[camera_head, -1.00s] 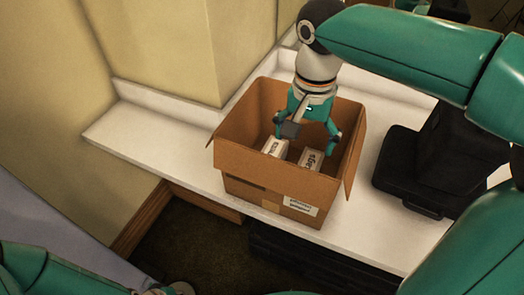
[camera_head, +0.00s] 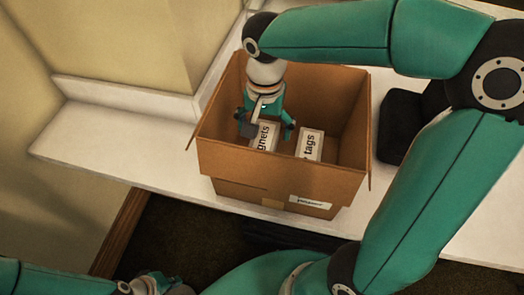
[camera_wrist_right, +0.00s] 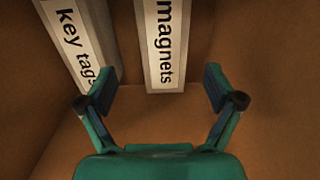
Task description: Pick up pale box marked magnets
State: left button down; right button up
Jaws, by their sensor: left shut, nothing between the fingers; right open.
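The pale box marked magnets (camera_head: 264,138) stands inside an open cardboard carton (camera_head: 280,180), partly hidden by my right gripper in the head view. In the right wrist view the magnets box (camera_wrist_right: 164,48) lies ahead of the open fingers, roughly centred between them. My right gripper (camera_head: 268,130) is open and empty, pointing down into the carton over that box. It also shows in the wrist view (camera_wrist_right: 158,90), with a finger on each side and no visible contact. My left gripper (camera_head: 155,285) is shut and empty at the bottom left edge, away from the carton.
A second pale box marked key tags (camera_head: 310,145) is beside the magnets box, with a gap between them; its label shows fully in the wrist view (camera_wrist_right: 75,40). The carton's walls surround both. A black object (camera_head: 400,125) sits right of the carton on the white ledge (camera_head: 110,150).

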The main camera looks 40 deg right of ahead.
aim_at(261, 144)
jog(key=shift+w+a+f, duration=0.1)
jog(key=shift+a+f, duration=0.05)
jog(key=shift+f, duration=1.6)
jog(key=shift+w+a+f, duration=0.1)
jog(key=shift+f, duration=1.65)
jog(key=c, duration=1.5)
jog(key=shift+r, duration=0.1)
